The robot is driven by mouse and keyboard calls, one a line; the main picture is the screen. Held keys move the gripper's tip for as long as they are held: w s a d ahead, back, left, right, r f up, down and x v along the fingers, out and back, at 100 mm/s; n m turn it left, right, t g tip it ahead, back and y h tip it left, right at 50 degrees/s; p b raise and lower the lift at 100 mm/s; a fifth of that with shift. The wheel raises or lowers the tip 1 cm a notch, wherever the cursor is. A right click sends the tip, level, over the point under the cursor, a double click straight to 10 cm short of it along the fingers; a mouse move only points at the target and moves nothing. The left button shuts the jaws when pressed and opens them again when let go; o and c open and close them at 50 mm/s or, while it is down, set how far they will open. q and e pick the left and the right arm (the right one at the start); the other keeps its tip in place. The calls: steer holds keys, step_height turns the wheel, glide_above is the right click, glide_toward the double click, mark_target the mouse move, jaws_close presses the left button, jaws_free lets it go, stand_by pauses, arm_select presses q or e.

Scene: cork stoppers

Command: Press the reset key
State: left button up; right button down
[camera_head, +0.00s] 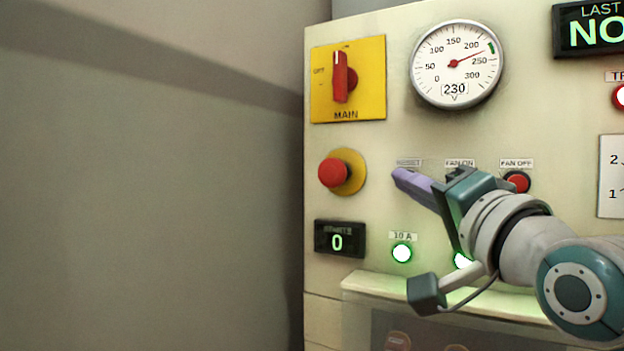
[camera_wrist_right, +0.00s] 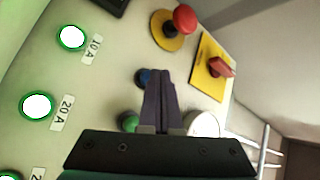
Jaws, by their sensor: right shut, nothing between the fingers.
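The reset key is the blue button (camera_wrist_right: 145,77) on the cream panel in the right wrist view. In the head view my gripper hides it, below a small label (camera_head: 408,162) that looks like RESET. My right gripper (camera_head: 398,174) is shut and empty, its purple fingers pointing at the panel just under that label. In the wrist view the fingertips (camera_wrist_right: 161,98) overlap the blue button's right edge; I cannot tell whether they touch it. My left gripper is not in view.
The red mushroom button (camera_head: 333,173) and yellow main switch plate (camera_head: 376,80) are left of the fingers. The gauge (camera_head: 431,72) is above. The green fan-on button (camera_wrist_right: 128,122) and red fan-off button (camera_head: 518,182) are close by. A ledge (camera_head: 365,285) juts out below.

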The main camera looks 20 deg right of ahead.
steer(key=shift+w+d, duration=0.3)
steer(key=shift+d, duration=0.05)
stand_by(0.7)
steer(key=shift+a, duration=0.1)
steer(key=shift+s+a+p, duration=0.5)
steer(key=shift+s+a, duration=0.05)
steer(key=shift+s, duration=0.05)
stand_by(0.3)
steer(key=s+a+p, duration=0.2)
steer(key=s+a, duration=0.1)
steer(key=shift+s+a, duration=0.15)
steer(key=shift+a, duration=0.25)
stand_by(0.7)
